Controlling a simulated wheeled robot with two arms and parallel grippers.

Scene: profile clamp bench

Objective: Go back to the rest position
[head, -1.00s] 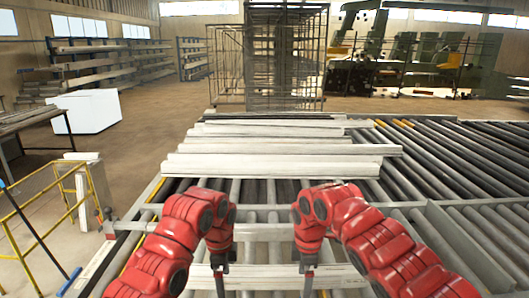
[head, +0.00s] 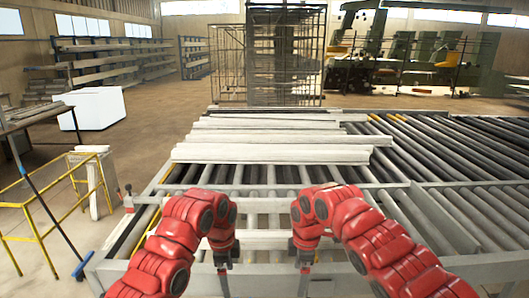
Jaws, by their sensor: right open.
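My two red arms reach in from the lower edge in the head view, bent inward with the grippers hanging down. My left gripper (head: 222,267) is small and dark, and I cannot tell its jaw opening. My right gripper (head: 305,267) is open, with nothing seen in it. Both hang side by side over the near edge of the roller bench (head: 460,268). Several pale long profiles (head: 270,154) lie across the rollers beyond the grippers, apart from them.
A yellow railing (head: 45,235) and a white upright stand (head: 95,185) are at the left. A white box (head: 92,108) stands on the floor behind them. A wire cage rack (head: 265,55) stands beyond the bench, with machines (head: 400,60) at the back right. Floor at the left back is open.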

